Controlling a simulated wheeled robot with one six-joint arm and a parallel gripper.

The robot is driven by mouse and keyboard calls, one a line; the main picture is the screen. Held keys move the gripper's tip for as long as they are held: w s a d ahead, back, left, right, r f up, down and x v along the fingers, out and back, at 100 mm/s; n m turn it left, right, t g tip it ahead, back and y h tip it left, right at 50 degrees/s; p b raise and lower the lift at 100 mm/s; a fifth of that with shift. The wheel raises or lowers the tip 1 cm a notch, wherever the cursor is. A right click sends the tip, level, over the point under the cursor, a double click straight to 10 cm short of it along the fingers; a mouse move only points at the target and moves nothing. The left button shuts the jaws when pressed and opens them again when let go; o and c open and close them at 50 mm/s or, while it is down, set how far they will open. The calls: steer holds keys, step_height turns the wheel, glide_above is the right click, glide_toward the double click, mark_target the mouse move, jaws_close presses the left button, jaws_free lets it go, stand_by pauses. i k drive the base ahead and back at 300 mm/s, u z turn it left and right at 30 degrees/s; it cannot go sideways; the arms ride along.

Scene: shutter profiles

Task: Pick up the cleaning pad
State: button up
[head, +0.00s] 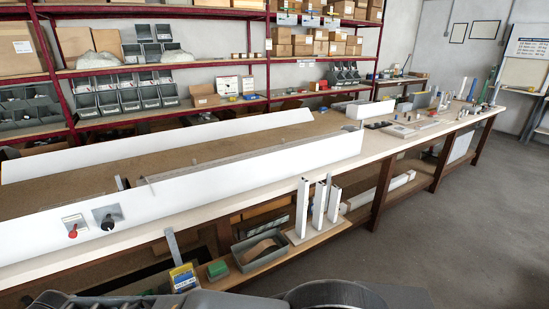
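A small green block (217,270), which looks like the cleaning pad, lies on a low wooden board near the bottom centre of the head view. It sits between a yellow and blue box (183,278) on its left and a grey open bin (262,249) on its right. It appears flat and nothing covers it. My gripper is not in view. Only dark rounded parts, apparently of my own body, show along the bottom edge, in front of the low board.
Upright white profiles (303,207) stand right of the bin. The long workbench (400,147) runs above and behind, with a white-walled machine (270,162) on it. A flat metal strip (174,246) rises behind the yellow and blue box. Open floor (430,235) lies to the right.

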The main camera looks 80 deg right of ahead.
mark_target(215, 271)
steer(key=z, duration=2.15)
steer(key=i, duration=0.45)
steer(key=z, duration=0.55)
